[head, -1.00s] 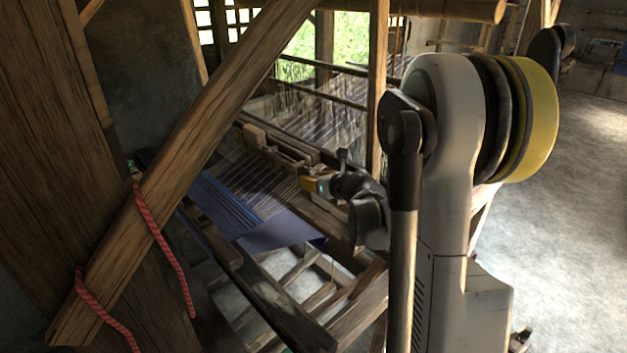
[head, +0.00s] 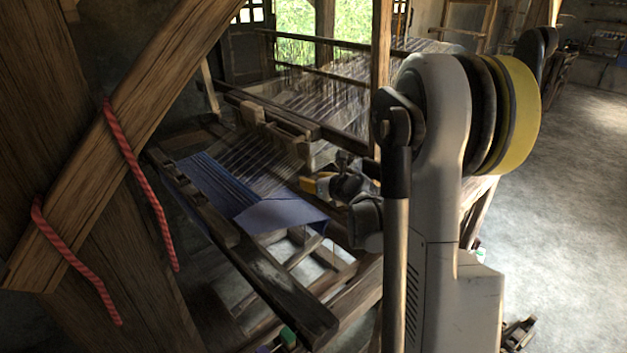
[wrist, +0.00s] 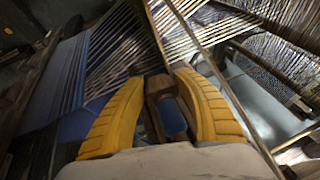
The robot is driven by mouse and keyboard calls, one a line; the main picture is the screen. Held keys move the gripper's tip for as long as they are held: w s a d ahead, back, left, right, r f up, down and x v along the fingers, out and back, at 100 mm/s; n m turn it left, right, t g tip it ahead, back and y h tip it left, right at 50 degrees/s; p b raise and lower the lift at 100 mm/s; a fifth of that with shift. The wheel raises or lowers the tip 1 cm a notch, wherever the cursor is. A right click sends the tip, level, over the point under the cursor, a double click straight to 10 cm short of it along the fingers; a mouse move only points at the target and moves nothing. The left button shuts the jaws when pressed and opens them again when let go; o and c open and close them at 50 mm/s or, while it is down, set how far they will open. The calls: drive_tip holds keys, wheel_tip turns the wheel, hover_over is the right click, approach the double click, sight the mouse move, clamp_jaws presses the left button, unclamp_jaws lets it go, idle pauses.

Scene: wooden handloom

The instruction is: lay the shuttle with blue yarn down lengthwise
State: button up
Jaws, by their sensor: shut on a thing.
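My gripper (wrist: 161,80) has two yellow fingers and is shut on the wooden shuttle. The shuttle (wrist: 155,112) lies between the fingers in the wrist view, its long side running away from the palm, with blue yarn (wrist: 172,118) in its middle. The gripper also shows in the head view (head: 318,186), over the right side of the loom, near the striped warp (head: 240,155). The shuttle cannot be made out in the head view. The blue cloth (head: 280,213) is to the left of and below the gripper. I cannot tell whether the shuttle touches the warp.
A wooden beater bar (head: 275,128) crosses the warp behind the gripper. A loom post (head: 381,85) rises close to my arm. A slanted beam (head: 120,130) with red rope (head: 140,185) fills the left. Open floor (head: 560,200) lies to the right.

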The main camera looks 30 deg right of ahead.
drive_tip(key=o, duration=1.1)
drive_tip(key=shift+o, duration=0.2)
drive_tip(key=shift+s+a+r+p, duration=0.1)
drive_tip(key=shift+s+r+p, duration=0.3)
drive_tip(key=shift+s+r, duration=0.3)
drive_tip(key=shift+s+a+r+p, duration=0.1)
drive_tip(key=shift+s+r+p, duration=0.35)
drive_tip(key=shift+s, duration=0.3)
drive_tip(key=shift+s+r+p, duration=0.2)
drive_tip(key=shift+p, duration=0.1)
drive_tip(key=shift+d, duration=0.1)
